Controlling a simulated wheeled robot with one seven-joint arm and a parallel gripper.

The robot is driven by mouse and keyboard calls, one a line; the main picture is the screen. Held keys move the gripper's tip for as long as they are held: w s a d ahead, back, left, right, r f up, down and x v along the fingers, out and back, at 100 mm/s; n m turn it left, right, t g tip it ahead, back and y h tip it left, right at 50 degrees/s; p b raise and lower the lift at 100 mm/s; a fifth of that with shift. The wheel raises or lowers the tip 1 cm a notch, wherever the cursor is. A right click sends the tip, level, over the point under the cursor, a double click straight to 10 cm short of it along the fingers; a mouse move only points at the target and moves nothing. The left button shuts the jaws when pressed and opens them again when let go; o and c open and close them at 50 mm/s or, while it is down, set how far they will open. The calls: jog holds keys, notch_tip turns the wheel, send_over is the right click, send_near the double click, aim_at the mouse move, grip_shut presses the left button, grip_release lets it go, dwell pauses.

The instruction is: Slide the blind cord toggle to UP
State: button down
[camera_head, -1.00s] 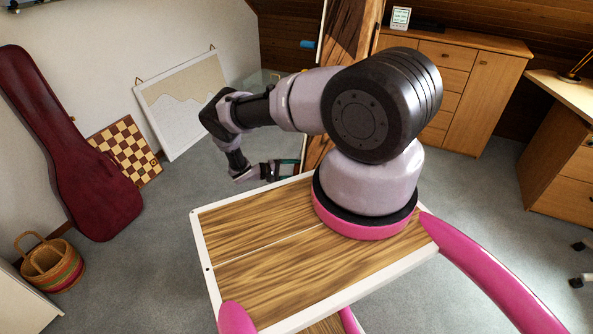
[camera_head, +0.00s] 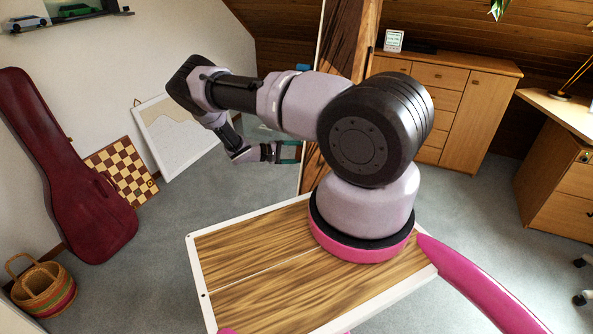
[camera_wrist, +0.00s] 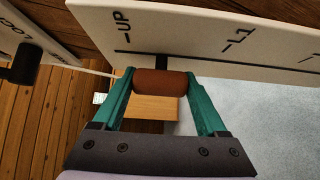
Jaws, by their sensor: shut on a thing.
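The toggle (camera_wrist: 160,82) is a red-brown cylinder on a dark stem, in the wrist view. My gripper (camera_wrist: 160,88) has its teal fingers shut on the toggle's two ends. The stem meets a pale panel (camera_wrist: 215,50) at its dark slot. The UP mark (camera_wrist: 121,25) is near the slot's left end; the stem stands a little right of it. More marks lie farther right along the panel. In the head view my gripper (camera_head: 289,152) is beside the timber brace (camera_head: 345,60); the toggle is not clear there.
A second pale panel (camera_wrist: 45,52) with a dark knob (camera_wrist: 23,65) and partly legible lettering is at the wrist view's left. A framed picture (camera_head: 175,135), a chessboard (camera_head: 122,172) and a guitar case (camera_head: 65,170) stand along the left wall. Drawers (camera_head: 440,105) are behind.

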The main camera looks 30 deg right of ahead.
jog(key=shift+w+d+r, duration=0.15)
jog(key=shift+r, duration=0.5)
jog(key=shift+w+d+r, duration=0.15)
jog(key=shift+r, duration=0.55)
jog(key=shift+w+d+r, duration=0.15)
jog(key=shift+r, duration=0.5)
grip_release()
jog(key=shift+a, duration=0.25)
jog(key=v, duration=1)
jog(key=shift+a, duration=0.15)
jog(key=shift+r, duration=0.1)
